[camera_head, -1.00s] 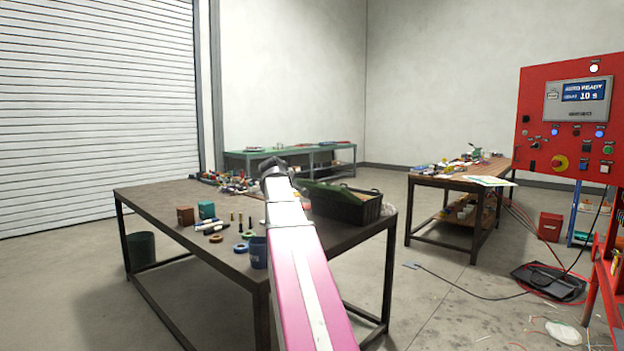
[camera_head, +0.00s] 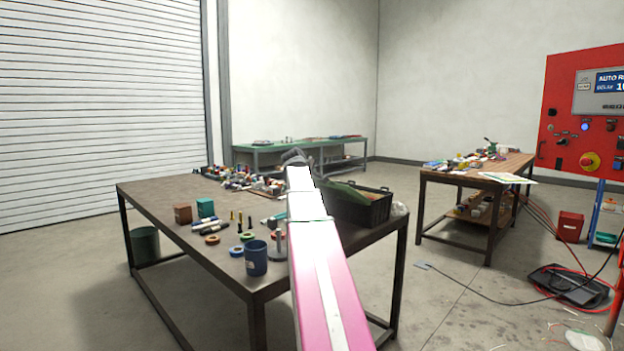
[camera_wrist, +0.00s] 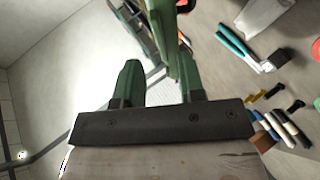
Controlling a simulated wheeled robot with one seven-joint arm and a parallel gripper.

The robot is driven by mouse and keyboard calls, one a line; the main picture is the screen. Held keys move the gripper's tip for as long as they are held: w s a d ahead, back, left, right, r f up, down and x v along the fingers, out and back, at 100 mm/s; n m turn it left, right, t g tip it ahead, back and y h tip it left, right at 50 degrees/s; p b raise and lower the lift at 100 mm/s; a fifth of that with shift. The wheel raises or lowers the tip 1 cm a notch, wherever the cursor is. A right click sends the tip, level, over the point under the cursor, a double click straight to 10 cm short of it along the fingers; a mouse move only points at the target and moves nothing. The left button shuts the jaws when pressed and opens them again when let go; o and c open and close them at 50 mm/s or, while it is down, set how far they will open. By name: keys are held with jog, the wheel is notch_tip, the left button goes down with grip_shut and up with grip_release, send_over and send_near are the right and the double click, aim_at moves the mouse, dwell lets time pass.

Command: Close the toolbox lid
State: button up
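The toolbox (camera_head: 372,211) is a black box on the right end of the near table. Its green lid (camera_head: 343,194) is raised and tilted, and the inside shows from the right. My arm crosses in front of the toolbox's left side and hides part of it. In the wrist view my gripper (camera_wrist: 156,76) has two green fingers with a gap between them, and it holds nothing that I can make out. A long green piece runs by the right finger; I cannot tell whether it is the lid. In the head view the fingertips are hidden, so contact with the lid is unclear.
The near table (camera_head: 165,190) also bears a blue mug (camera_head: 256,257), tape rolls, markers, and small red and teal boxes. Pliers (camera_wrist: 240,45) show in the wrist view. A red control panel (camera_head: 585,120) stands at the right. The floor between the tables is mostly clear.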

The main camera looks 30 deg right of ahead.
jog(key=shift+x, duration=1.85)
grip_shut()
